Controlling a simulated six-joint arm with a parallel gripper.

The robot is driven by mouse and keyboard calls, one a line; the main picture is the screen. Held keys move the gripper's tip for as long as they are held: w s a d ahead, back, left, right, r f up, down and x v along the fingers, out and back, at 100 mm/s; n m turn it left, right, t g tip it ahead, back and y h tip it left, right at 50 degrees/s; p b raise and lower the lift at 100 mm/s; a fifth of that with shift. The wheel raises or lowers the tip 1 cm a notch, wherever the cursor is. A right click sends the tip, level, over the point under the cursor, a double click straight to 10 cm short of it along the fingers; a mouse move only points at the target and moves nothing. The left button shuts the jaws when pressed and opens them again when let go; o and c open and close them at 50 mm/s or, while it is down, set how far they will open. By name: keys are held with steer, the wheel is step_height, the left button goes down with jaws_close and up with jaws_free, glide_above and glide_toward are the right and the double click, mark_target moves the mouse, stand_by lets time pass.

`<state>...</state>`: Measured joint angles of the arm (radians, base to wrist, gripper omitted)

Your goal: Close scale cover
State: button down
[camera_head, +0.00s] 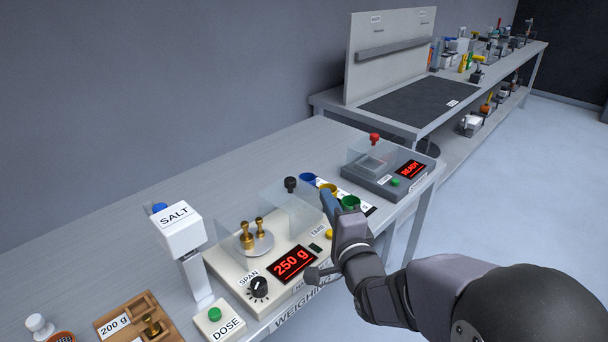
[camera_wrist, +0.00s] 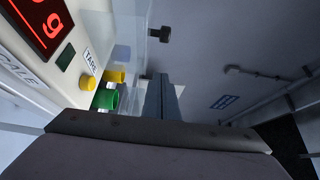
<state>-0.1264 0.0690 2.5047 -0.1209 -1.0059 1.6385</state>
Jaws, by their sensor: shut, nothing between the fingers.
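The weighing scale (camera_head: 228,264) stands on the bench with its red display (camera_head: 293,264) reading 250 g. Two brass weights (camera_head: 247,238) stand on its round pan (camera_head: 262,245). The clear scale cover (camera_head: 292,212) shows as see-through panels around and right of the pan, with a black knob (camera_head: 290,184) at its upper right. How far the cover stands open I cannot tell. In the wrist view the knob (camera_wrist: 160,35) is ahead of my fingers, apart from them. My gripper (camera_head: 328,204) is shut and empty, right of the cover; its fingertips (camera_wrist: 161,82) show in the wrist view.
Blue, yellow and green cups (camera_head: 350,203) stand close by my gripper. Right of them is a grey device (camera_head: 385,180) with a clear lid and a READY display. The SALT hopper (camera_head: 182,230) and DOSE button (camera_head: 214,314) are left. A wooden weight tray (camera_head: 130,318) sits front left.

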mark_target(304, 195)
steer(key=shift+w+r+p, duration=0.15)
steer(key=shift+w+p, duration=0.2)
steer(key=shift+p, duration=1.7)
steer(key=x, duration=0.3)
steer(key=p+x, duration=0.1)
steer(key=x, duration=0.3)
steer(key=shift+w+f, duration=0.1)
steer(key=shift+f, duration=0.1)
steer(key=a, duration=0.1)
steer(key=s+a+p, duration=0.1)
steer(key=shift+s+a, duration=0.1)
steer(key=shift+a, duration=0.25)
steer(key=shift+s+a+p, duration=0.25)
steer(key=shift+a+p, duration=0.1)
steer(key=shift+a, duration=0.05)
steer(key=s+a+b, duration=0.3)
steer(key=s+a, duration=0.6)
steer(key=shift+b, duration=0.4)
steer(key=shift+s+f, duration=0.1)
steer(key=shift+s, duration=0.05)
